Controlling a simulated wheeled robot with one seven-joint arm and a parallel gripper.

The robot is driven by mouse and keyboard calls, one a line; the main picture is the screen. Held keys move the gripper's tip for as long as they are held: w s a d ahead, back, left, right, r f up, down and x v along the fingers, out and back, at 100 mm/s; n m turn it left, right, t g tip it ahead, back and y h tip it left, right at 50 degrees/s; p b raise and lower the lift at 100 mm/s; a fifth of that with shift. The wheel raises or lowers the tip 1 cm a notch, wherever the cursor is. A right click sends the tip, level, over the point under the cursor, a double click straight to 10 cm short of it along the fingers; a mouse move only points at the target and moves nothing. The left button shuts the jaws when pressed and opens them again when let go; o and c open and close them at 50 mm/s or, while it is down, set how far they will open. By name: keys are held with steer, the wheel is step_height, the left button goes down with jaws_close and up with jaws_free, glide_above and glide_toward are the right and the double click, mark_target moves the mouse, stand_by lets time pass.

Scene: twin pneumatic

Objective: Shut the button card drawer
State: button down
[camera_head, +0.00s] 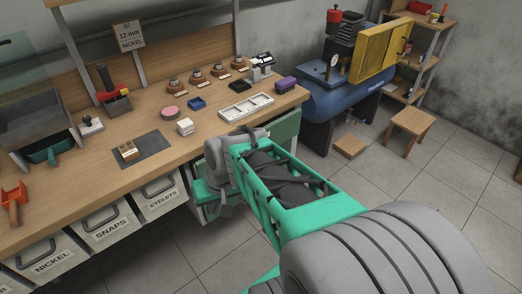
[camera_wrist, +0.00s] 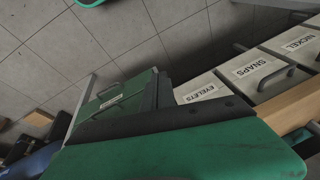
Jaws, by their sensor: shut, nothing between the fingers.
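A green drawer front (camera_wrist: 112,100) with a bar handle and a small white label shows left of centre in the wrist view; the label is too small to read.
White bins marked NICKEL (camera_head: 50,262), SNAPS (camera_head: 112,229) and EYELETS (camera_head: 160,196) hang under the bench (camera_head: 70,205) to the left. A blue compressor (camera_head: 345,95) stands beyond the bench's right end, with a stool (camera_head: 409,124) farther right.

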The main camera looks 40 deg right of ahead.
steer(key=w+d+f+m+t+y+b, duration=0.25)
steer(key=w+d+f+m, duration=0.3)
steer(key=d, duration=0.35)
steer(key=s+d+m+t+h+b, duration=0.1)
steer(key=d+m+t+h+b, duration=0.25)
steer(key=d+m+t, duration=1.15)
steer(key=w+d+n+g, duration=0.1)
steer(key=w+g, duration=0.1)
steer(key=w, duration=0.1)
steer(key=w+d+f+n+g+b, duration=0.1)
steer(key=w+d+n+g, duration=0.1)
steer(key=w, duration=0.1)
steer(key=w+d+f+n+g, duration=0.1)
steer(key=w+n+g, duration=0.1)
steer(key=shift+w+d, duration=0.35)
steer(key=shift+w, duration=0.05)
